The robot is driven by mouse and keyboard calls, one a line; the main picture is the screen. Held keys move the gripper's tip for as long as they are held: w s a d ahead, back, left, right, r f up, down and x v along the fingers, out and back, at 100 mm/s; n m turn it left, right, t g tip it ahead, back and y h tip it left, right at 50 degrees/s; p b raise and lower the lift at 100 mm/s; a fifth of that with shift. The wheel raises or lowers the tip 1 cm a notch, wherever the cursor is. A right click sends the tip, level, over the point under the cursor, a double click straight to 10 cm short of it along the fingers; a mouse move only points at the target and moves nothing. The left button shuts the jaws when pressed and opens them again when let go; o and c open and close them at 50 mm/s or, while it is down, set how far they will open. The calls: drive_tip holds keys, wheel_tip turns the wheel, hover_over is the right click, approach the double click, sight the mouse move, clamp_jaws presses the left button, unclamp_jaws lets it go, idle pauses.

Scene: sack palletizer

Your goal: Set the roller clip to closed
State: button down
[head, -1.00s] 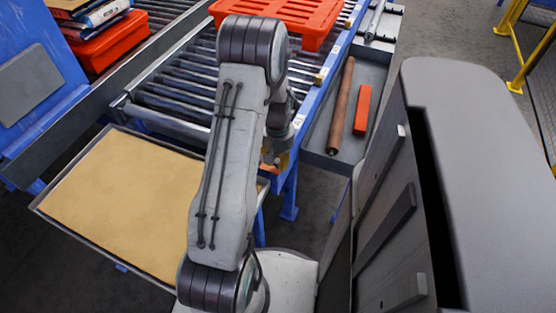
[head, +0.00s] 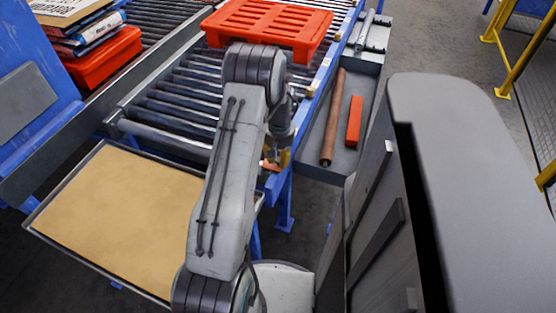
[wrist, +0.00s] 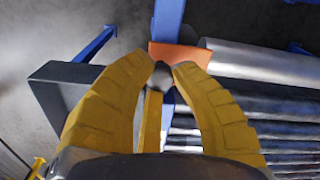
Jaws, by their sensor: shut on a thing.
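The roller clip looks to be the small orange piece (head: 271,166) at the near right corner of the roller conveyor. In the wrist view the orange clip (wrist: 178,55) sits at the end of the front roller, just beyond my fingertips. My gripper (wrist: 165,70) has yellow fingers drawn together at the clip's near edge, with a small grey part showing between the tips. It appears shut on the clip. In the head view my gripper (head: 281,160) is partly hidden behind my arm. I cannot tell whether the clip is open or closed.
Rollers (head: 175,105) fill the conveyor, and a red-orange pallet (head: 265,28) lies on them farther back. A grey tray (head: 345,160) on the right holds a brown rod (head: 333,120) and an orange block (head: 354,121). A tan-topped table (head: 115,220) stands at front left.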

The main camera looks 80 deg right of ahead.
sight(279, 158)
drive_tip(key=shift+d, duration=0.15)
drive_tip(key=c, duration=1)
unclamp_jaws()
wheel_tip(279, 158, up, 12)
drive_tip(key=shift+f, duration=0.1)
idle(0.4)
